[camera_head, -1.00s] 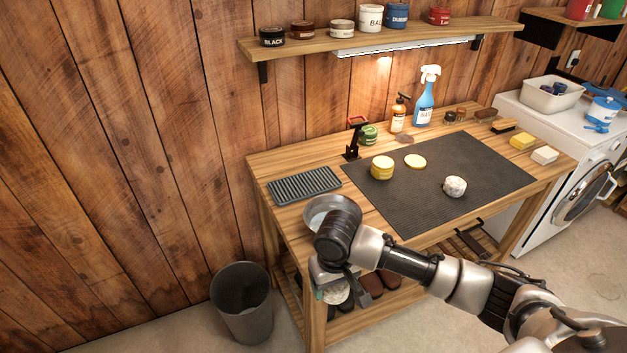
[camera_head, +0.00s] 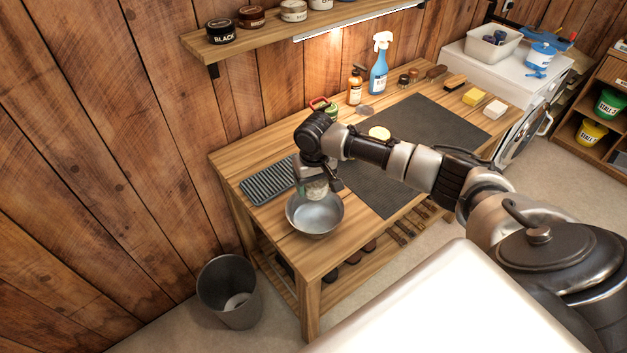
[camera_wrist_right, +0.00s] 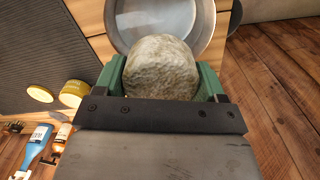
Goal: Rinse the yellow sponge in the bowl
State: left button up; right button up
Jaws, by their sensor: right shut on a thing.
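My right gripper (camera_head: 318,184) is shut on a rounded, mottled beige sponge (camera_wrist_right: 160,68), pressed between its green finger pads in the right wrist view. In the head view this sponge (camera_head: 316,189) is held just above the far rim of the metal bowl (camera_head: 312,222). The bowl stands at the bench's front left corner; the wrist view shows part of it (camera_wrist_right: 205,12) beyond the sponge. A block-shaped yellow sponge (camera_head: 474,97) lies at the bench's right end, beside a whitish block (camera_head: 495,109). My left gripper is out of view.
A ridged dark tray (camera_head: 267,180) lies left of the bowl. A dark mat (camera_head: 440,120) covers the middle, partly hidden by my arm. A yellow tin (camera_wrist_right: 73,92) shows in the wrist view. Bottles, including a blue spray bottle (camera_head: 379,68), stand behind. A bin (camera_head: 229,292) is on the floor.

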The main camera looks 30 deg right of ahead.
jog(key=shift+f+b, duration=0.4)
jog(key=shift+f, duration=0.2)
notch_tip(320, 180, down, 5)
jog(key=b, duration=0.5)
jog(key=shift+w+f+b, duration=0.1)
jog(key=shift+b, duration=0.3)
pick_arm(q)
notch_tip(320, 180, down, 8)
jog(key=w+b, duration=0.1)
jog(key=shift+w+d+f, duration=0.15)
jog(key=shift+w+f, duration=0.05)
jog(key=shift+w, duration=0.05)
pick_arm(e)
jog(key=shift+f, duration=2.65)
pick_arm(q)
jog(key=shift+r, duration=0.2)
pick_arm(e)
jog(key=shift+a, duration=0.1)
pick_arm(q)
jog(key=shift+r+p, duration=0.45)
jog(key=shift+p, duration=0.05)
pick_arm(e)
jog(key=shift+a, duration=0.45)
jog(key=shift+d, duration=0.25)
